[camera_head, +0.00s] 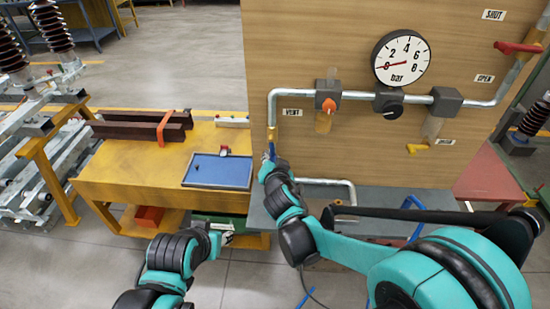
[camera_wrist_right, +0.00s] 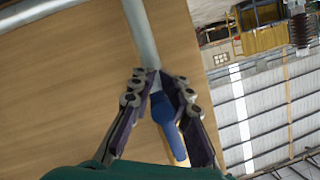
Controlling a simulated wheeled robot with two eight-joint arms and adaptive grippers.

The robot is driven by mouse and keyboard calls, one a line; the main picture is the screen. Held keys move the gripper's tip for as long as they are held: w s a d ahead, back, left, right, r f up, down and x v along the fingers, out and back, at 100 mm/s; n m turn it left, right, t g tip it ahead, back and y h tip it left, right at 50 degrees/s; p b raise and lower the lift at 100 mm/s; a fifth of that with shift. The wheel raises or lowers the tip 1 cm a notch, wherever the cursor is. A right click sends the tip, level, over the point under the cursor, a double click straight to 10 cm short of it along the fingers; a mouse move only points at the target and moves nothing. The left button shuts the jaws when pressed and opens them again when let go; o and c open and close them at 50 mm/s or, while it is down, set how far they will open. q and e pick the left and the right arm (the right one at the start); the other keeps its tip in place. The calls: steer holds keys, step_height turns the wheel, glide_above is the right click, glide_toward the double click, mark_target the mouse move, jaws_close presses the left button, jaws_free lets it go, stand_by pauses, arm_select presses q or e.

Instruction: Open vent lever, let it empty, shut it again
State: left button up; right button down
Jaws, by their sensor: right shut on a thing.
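The vent lever (camera_wrist_right: 166,112) is blue and sits at the lower end of the left pipe (camera_head: 272,110), by the VENT label (camera_head: 292,112). It runs roughly in line with the pipe, slightly angled in the right wrist view. My right gripper (camera_head: 269,156) is shut on it; in the right wrist view the fingers (camera_wrist_right: 160,88) lie on both sides of its upper part. The pressure gauge (camera_head: 401,59) has its red needle at about 0 bar. My left gripper (camera_head: 227,238) is low by the yellow bench; its jaws are too small to read.
A yellow bench (camera_head: 130,172) with a blue tray (camera_head: 218,183) stands left.

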steer(key=shift+w+a+r+m+y, duration=0.1)
steer(key=shift+a+r+m+y, duration=0.1)
steer(key=shift+a+m+y, duration=0.15)
stand_by(0.4)
steer(key=c, duration=1.5)
jaws_free()
steer(key=shift+a, duration=0.1)
steer(key=v, duration=1.2)
steer(key=shift+f, duration=0.15)
